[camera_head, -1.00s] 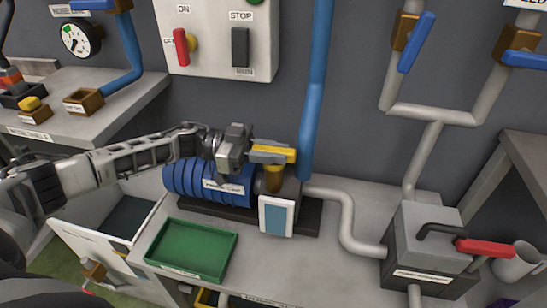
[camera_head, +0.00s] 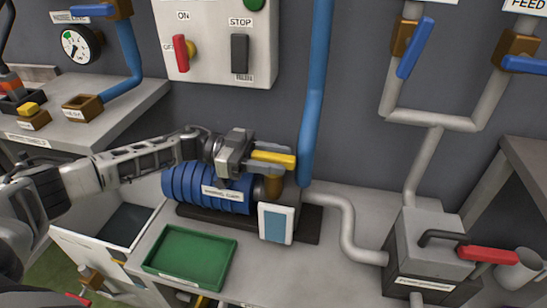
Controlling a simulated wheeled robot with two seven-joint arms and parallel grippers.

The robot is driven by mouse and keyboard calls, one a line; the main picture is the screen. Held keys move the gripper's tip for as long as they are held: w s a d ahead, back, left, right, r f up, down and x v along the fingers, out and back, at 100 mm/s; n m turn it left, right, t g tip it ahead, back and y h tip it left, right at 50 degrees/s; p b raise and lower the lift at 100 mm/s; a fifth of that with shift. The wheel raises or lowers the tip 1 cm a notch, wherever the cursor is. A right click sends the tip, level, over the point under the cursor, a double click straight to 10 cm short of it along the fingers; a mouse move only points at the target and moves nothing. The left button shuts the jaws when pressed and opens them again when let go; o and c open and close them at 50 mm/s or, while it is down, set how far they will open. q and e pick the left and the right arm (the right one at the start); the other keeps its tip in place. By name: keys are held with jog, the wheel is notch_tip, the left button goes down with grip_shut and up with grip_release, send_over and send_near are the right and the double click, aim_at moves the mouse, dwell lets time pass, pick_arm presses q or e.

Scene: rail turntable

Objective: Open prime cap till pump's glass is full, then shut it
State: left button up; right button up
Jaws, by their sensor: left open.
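The pump has a blue ribbed motor (camera_head: 208,187) on a dark base in the middle of the bench. A yellow handle (camera_head: 277,159), which looks like the prime cap's, lies across the top of the brass neck (camera_head: 273,187) at the pump's right end. The pump's glass (camera_head: 278,222) is a white-framed window with a blue pane on the front; I cannot tell its level for sure. My left gripper (camera_head: 262,160) is open at the yellow handle, with a grey finger overlapping its left part. Whether it touches is unclear. My right gripper is not in view.
A green tray (camera_head: 190,257) sits in front of the pump. A blue pipe (camera_head: 315,90) rises behind it. A switch panel (camera_head: 215,40) hangs above. A grey box with a red-handled lever (camera_head: 487,255) and a mug (camera_head: 517,267) stand at right.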

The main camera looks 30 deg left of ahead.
pick_arm(q)
jog(key=b+v, duration=0.2)
jog(key=v, duration=1)
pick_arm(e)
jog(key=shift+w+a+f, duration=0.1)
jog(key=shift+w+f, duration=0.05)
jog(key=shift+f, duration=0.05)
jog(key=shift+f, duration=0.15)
